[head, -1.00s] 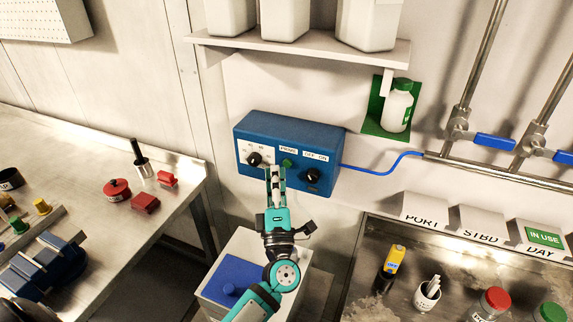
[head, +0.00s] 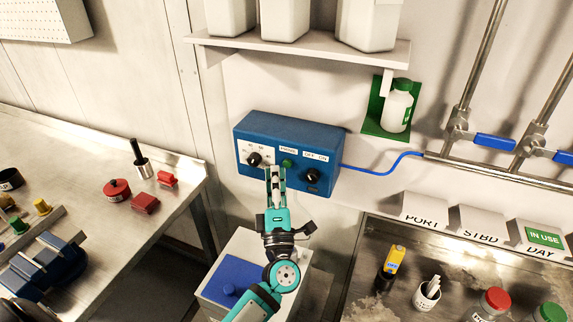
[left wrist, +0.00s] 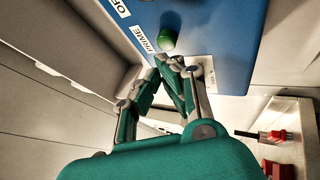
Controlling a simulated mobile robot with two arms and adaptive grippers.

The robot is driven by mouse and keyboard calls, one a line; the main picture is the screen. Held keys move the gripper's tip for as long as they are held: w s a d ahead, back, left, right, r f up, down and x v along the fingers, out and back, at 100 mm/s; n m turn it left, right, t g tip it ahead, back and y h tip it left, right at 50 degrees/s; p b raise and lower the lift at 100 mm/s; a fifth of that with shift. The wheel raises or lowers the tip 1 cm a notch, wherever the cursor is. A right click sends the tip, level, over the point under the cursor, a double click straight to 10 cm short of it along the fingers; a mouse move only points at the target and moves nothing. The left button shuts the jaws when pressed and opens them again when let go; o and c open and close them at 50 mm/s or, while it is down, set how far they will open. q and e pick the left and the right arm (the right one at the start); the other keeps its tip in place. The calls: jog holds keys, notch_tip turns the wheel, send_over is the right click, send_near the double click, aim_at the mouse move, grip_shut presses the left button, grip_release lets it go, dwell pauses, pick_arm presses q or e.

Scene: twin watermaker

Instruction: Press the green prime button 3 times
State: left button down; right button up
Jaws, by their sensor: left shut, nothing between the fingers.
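The blue control box (head: 245,127) is on the wall, with the green prime button (head: 287,163) on its front under a PRIME label. A black knob with a scale is to the button's left and another black knob is at its right under OFF and ON. My left gripper (head: 275,172) is shut and empty, its tips just below and left of the button. In the left wrist view the green button (left wrist: 167,40) stands out from the blue face, beyond the fingertips (left wrist: 185,62), with a visible gap.
A shelf (head: 300,45) with white containers is above the box. A blue cable (head: 375,170) runs right to pipes with blue-handled valves. A workbench (head: 95,160) is at left. A white bin with a blue lid (head: 232,278) is below.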

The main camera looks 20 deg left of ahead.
pick_arm(q)
jog(key=shift+w, duration=0.15)
jog(key=shift+w, duration=0.3)
jog(key=shift+w, duration=0.4)
dwell(0.7)
jog(key=shift+s, duration=0.85)
jog(key=shift+s, duration=0.1)
jog(key=shift+s+d+p, duration=0.15)
jog(key=shift+s+p, duration=0.4)
jog(key=shift+s, duration=1.85)
